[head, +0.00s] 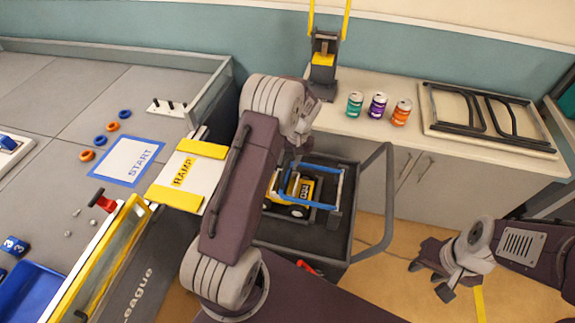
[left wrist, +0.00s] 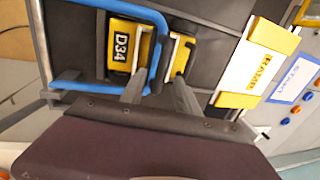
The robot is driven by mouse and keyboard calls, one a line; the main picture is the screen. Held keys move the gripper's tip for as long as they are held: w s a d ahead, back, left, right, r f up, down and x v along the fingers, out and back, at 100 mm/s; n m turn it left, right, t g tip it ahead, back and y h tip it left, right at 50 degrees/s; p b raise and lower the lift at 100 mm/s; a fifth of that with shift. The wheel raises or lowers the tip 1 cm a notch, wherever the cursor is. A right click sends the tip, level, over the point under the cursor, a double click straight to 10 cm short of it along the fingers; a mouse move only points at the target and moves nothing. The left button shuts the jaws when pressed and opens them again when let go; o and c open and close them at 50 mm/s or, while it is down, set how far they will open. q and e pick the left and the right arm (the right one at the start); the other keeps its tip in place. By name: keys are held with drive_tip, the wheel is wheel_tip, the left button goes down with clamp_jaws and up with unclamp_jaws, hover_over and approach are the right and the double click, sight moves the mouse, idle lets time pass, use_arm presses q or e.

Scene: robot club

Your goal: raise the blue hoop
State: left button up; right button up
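The blue hoop (head: 325,168) is a bent blue bar on a small yellow robot vehicle (head: 300,190) in a dark cart. In the left wrist view, the blue hoop (left wrist: 100,79) runs around the yellow vehicle (left wrist: 122,48) with a D34 plate. My left gripper (left wrist: 160,45) is open, one finger on each side of a stretch of the hoop, with a gap visible. In the head view my left arm hides most of that gripper. My right gripper (head: 436,270) looks open and empty, to the right of the cart.
The dark cart (head: 345,235) has a grey handle (head: 388,200) on its right. A white and yellow ramp (head: 188,175) and a game table (head: 60,90) lie to the left. A counter behind holds a teal can (head: 355,104), a purple can (head: 377,105) and an orange can (head: 401,112).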

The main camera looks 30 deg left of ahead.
use_arm(q)
drive_tip(key=shift+s+a+f, duration=0.15)
drive_tip(key=shift+s+f, duration=0.05)
drive_tip(key=shift+f, duration=0.25)
drive_tip(key=shift+s+a+f, duration=0.1)
drive_tip(key=shift+s+f, duration=0.05)
drive_tip(key=shift+f, duration=0.3)
drive_tip(key=shift+w+f, duration=0.15)
drive_tip(key=shift+f, duration=0.15)
clamp_jaws()
idle(0.5)
